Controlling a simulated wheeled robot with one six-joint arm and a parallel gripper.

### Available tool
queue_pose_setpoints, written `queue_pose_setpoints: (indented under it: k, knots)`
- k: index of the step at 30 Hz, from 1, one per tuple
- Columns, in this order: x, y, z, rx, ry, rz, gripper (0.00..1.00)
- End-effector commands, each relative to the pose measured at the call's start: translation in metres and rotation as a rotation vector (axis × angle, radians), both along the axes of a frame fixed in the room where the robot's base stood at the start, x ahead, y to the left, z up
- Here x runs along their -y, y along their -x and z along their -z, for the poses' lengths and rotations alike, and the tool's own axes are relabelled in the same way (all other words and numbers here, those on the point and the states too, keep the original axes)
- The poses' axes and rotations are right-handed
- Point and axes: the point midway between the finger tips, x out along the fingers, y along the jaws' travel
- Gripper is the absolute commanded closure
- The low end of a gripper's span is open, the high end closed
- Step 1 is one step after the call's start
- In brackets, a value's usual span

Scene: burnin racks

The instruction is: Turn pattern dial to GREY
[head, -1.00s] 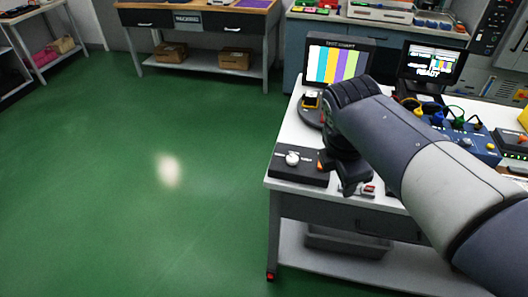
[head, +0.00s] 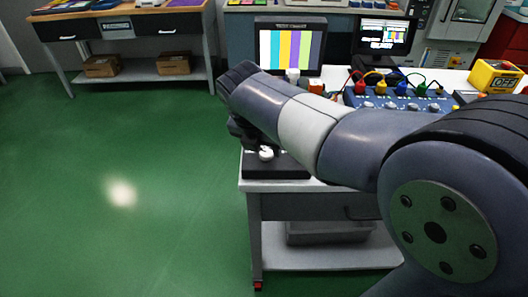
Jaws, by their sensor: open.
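The pattern dial (head: 266,153) is a white knob on a black box (head: 285,168) at the near left corner of the white bench. Its labels are too small or hidden to read. My gripper (head: 246,136) is dark and hangs over the left edge of the bench, just above and left of the dial. It looks apart from the dial, though my arm hides part of the view. The gripper is open and holds nothing visible. The monitor (head: 290,48) behind shows vertical colour bars.
A second screen (head: 385,36) stands at the back. A blue panel with coloured plugs (head: 400,98) and a yellow meter (head: 497,77) reading OFF are on the bench to the right. A grey bin (head: 330,232) sits on the lower shelf. Green floor at left is clear.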

Motion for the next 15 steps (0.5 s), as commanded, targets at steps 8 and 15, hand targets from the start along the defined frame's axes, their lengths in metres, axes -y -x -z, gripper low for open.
queue_pose_setpoints:
  k: [8,15]
  knots:
    - [0.004,-0.008,0.023,-0.001,0.0,0.001,0.48]
    - [0.004,-0.009,0.024,0.0,0.0,0.001,0.48]
